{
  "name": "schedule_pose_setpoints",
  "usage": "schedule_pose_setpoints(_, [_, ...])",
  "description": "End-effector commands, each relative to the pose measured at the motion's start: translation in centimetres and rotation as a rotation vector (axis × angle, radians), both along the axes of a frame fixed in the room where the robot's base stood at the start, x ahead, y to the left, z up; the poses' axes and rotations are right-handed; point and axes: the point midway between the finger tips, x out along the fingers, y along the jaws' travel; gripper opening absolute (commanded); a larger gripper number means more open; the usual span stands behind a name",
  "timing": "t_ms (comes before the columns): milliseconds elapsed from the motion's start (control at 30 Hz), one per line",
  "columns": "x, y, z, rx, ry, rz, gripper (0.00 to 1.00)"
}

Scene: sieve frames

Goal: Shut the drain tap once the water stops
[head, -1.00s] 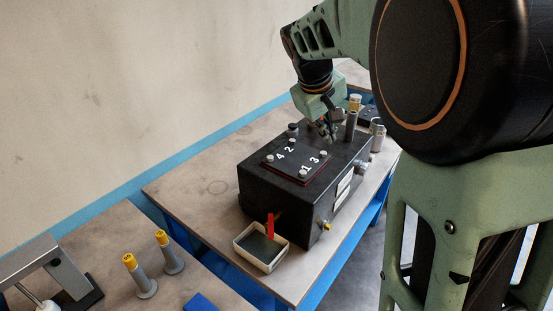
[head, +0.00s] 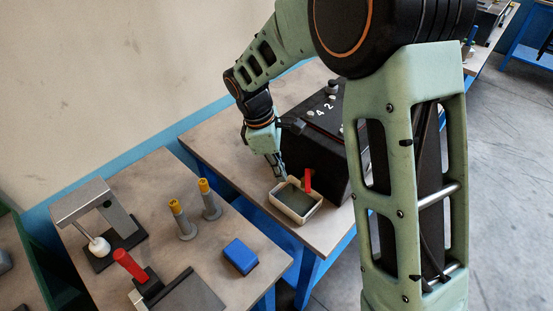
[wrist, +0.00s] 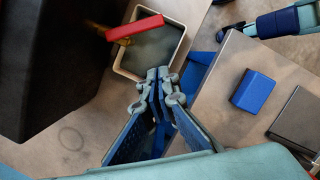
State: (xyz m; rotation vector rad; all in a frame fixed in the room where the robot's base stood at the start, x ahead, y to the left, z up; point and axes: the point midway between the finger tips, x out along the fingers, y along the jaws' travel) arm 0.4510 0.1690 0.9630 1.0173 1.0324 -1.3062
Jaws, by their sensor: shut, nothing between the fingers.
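The drain tap has a red lever (head: 308,180), which stands upright at the near end of the black tank (head: 338,172). In the wrist view the red lever (wrist: 135,27) lies across one corner of the tray, with its brass body (wrist: 121,41) beside the tank. The pale-rimmed tray (head: 283,208) sits below the tap with dark contents. I see no clear stream, but the outlet is hidden. My gripper (head: 282,177) is shut and empty, pointing down beside the tray, left of the lever. In the wrist view its fingertips (wrist: 160,73) overlap the tray's edge, apart from the lever.
A second table at the left holds two grey posts with yellow tops (head: 181,219), a blue block (head: 240,256), a red-handled fixture (head: 130,265) and a grey stand (head: 95,205). A gap separates the tables. Bare tabletop (head: 225,145) lies left of the tank.

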Motion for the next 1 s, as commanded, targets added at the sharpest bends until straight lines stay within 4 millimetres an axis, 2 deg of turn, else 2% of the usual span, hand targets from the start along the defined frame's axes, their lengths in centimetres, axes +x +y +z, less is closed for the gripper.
schedule_pose_setpoints(33, [-0.1, -0.3, -1.2, -0.002, 0.004, 0.000, 0.00])
schedule_pose_setpoints(133, [-0.1, -0.9, -2.7, -0.001, 0.002, -0.001, 0.00])
schedule_pose_setpoints(200, [0.1, -2.3, -2.3, 0.000, -0.001, -0.005, 0.00])
schedule_pose_setpoints(400, [0.0, -4.2, -2.4, 0.001, -0.001, -0.001, 0.00])
schedule_pose_setpoints(1000, [0.0, -4.7, -2.4, 0.000, -0.002, 0.018, 0.00])
